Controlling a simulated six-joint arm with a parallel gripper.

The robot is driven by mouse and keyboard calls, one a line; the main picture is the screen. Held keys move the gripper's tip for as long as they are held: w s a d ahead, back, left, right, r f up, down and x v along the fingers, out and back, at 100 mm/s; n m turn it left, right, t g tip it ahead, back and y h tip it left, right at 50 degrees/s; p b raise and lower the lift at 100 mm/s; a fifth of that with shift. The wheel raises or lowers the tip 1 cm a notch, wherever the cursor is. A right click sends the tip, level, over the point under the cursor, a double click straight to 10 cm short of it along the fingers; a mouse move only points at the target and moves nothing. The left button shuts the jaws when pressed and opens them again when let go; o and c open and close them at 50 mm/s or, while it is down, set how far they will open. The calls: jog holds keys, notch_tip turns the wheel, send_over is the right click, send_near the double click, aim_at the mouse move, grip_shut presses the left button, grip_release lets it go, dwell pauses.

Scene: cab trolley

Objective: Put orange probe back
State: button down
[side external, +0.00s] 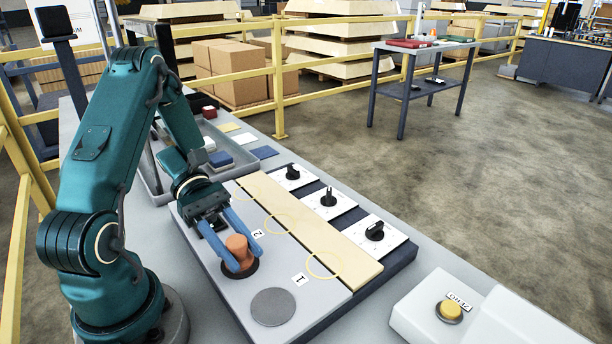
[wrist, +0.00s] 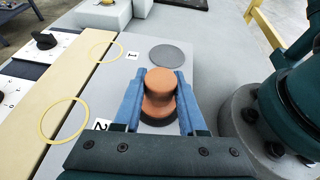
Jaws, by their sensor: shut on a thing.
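The orange probe (side external: 237,246) is a short stepped cylinder. It stands upright on the grey panel (side external: 228,284), over a dark round spot (side external: 239,269) beside the label 2 (side external: 257,234). My gripper (side external: 242,252) has its blue fingers around the probe, one on each side, shut on it. The wrist view shows the probe (wrist: 160,85) between the two fingers (wrist: 160,105). Whether its base touches the spot is hard to tell. An empty grey disc (side external: 273,306) lies near the label 1 (side external: 300,279).
A beige strip (side external: 310,230) with yellow rings runs beside the panel. Black knobs on white plates (side external: 374,236) stand beyond it. A grey tray (side external: 190,165) with coloured blocks is behind. A box with a yellow button (side external: 450,309) stands at the front right.

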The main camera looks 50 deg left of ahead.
jog(key=shift+c, duration=1.9)
grip_release()
